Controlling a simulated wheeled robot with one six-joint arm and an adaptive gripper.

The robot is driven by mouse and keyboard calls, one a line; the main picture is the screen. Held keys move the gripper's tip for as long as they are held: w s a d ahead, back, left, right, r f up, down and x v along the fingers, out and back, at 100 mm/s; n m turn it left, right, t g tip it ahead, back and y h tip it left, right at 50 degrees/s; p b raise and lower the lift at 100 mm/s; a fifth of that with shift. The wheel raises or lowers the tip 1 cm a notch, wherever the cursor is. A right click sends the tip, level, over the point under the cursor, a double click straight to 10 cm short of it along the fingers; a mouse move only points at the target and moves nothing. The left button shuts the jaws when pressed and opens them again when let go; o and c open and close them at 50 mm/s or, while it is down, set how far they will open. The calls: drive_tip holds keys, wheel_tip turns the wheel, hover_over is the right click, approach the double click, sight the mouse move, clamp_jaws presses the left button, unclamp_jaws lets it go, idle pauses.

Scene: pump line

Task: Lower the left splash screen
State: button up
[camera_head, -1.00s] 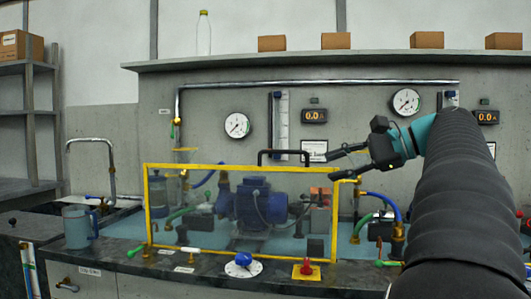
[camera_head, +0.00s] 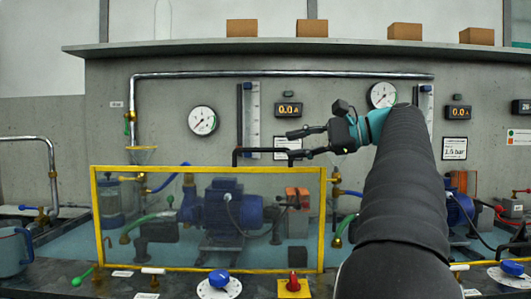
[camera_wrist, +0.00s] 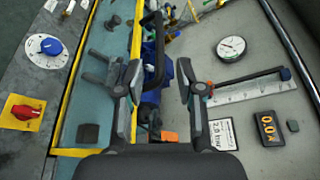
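The left splash screen (camera_head: 94,220) is a clear panel in a yellow frame, standing upright in front of a blue pump (camera_head: 232,205). A black bar handle (camera_head: 250,150) rises above its top edge. My gripper (camera_head: 290,144) is at the handle's right part, its fingers pointing left. In the wrist view my gripper (camera_wrist: 158,82) is open, and the black handle (camera_wrist: 155,45) shows between its two fingers. I cannot tell whether a finger touches the handle. The screen's yellow top edge (camera_wrist: 137,38) runs just left of the handle in that view.
Behind are a wall gauge (camera_head: 202,121), a flow tube (camera_head: 254,110) and an amp display (camera_head: 289,110). A blue knob (camera_head: 219,279) and a red knob (camera_head: 293,284) sit on the counter front. A jug (camera_head: 10,252) stands at far left.

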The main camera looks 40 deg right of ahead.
sight(267, 150)
drive_tip(key=x, duration=0.7)
drive_tip(key=shift+w+a+f+b, duration=0.1)
drive_tip(key=shift+w+a+b, duration=0.1)
drive_tip(key=shift+b, duration=0.1)
clamp_jaws()
